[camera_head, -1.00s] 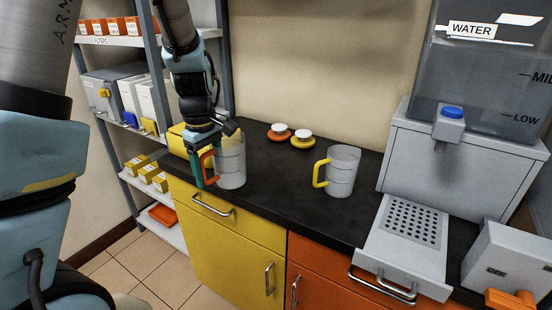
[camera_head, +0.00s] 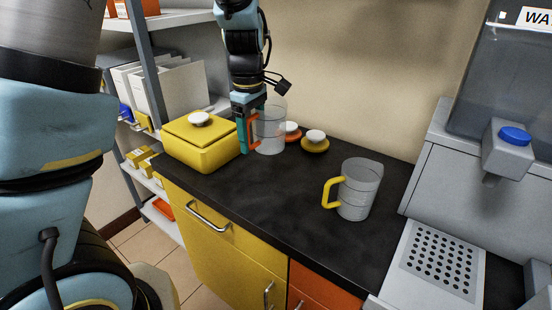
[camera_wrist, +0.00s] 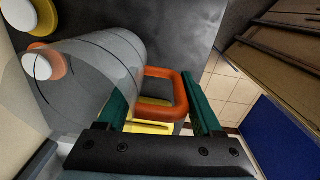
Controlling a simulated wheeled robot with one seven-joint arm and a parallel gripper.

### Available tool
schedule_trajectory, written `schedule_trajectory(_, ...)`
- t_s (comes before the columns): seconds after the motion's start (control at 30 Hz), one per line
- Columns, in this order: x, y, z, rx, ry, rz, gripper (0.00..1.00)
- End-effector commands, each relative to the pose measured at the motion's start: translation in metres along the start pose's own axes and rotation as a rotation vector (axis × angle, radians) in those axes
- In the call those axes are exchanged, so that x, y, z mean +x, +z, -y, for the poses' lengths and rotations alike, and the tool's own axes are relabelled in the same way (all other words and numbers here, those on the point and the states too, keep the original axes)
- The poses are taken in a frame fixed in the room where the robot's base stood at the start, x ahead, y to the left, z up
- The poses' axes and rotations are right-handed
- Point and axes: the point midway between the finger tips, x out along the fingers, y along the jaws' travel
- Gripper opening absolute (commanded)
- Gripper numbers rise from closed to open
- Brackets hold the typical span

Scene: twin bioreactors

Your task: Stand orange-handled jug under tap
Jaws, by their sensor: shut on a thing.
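The orange-handled jug (camera_head: 270,130) is clear and upright, at the back of the black counter beside the yellow box. My gripper (camera_head: 246,135) is shut on its orange handle (camera_head: 252,131). In the wrist view the orange handle (camera_wrist: 181,95) lies between my green fingers (camera_wrist: 160,105), and the clear jug body (camera_wrist: 95,70) is to the left. Whether the jug's base touches the counter is unclear. The tap (camera_head: 513,137), with a blue button, is on the water tank (camera_head: 505,85) at the right. Below it is a perforated drip tray (camera_head: 425,287).
A yellow-handled jug (camera_head: 362,190) stands on the counter (camera_head: 262,205) between my gripper and the tap. A yellow lidded box (camera_head: 203,152) is left of the held jug. Orange (camera_head: 292,133) and yellow (camera_head: 315,144) lids with white knobs lie behind. The counter front middle is clear.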

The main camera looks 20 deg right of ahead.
Motion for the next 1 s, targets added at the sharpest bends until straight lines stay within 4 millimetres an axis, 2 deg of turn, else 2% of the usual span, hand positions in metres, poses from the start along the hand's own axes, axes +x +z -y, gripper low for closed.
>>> schedule_trajectory(0.2, 0.039, 0.000, 0.003, -0.002, -0.007, 0.000, 0.00)
schedule_trajectory(0.47, 0.062, -0.001, 0.003, -0.001, -0.004, 0.000, 0.00)
schedule_trajectory(0.63, 0.085, -0.001, 0.004, -0.002, -0.006, 0.000, 0.00)
schedule_trajectory(1.0, 0.093, 0.000, 0.004, -0.001, -0.001, 0.000, 0.00)
